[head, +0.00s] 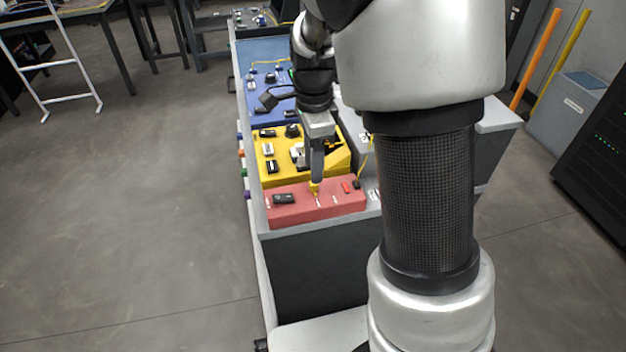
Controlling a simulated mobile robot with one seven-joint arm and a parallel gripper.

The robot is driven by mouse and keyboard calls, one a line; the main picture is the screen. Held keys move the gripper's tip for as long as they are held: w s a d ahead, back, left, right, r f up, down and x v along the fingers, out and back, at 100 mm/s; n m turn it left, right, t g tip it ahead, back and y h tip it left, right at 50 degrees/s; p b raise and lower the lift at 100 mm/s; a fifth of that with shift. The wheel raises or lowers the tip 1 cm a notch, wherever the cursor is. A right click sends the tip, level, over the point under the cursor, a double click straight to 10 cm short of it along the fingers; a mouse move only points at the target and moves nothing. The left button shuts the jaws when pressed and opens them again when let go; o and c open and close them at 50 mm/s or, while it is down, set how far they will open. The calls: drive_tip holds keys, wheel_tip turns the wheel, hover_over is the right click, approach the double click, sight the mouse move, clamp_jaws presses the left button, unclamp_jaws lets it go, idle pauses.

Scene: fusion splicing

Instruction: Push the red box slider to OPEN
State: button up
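The red box (290,213) sits at the near end of the bench. A small black part (284,198) is on its top at the left, and a bright red part (347,186) is at the right. White label marks show between them, too small to read. I cannot tell which part is the slider. My gripper (315,186) points down over the middle of the red box, with a yellow piece at its tip. I cannot tell whether the tip touches the box, or whether the fingers are open or shut.
A yellow box (267,178) with black and white parts stands just behind the red box. A blue box (258,113) is farther back. A grey bench edge (300,229) runs in front. My arm hides the bench's right side. Open floor (150,200) lies left.

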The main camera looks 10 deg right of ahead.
sight(314, 188)
drive_tip(key=shift+f+b, duration=0.4)
drive_tip(key=shift+f, duration=1.95)
clamp_jaws()
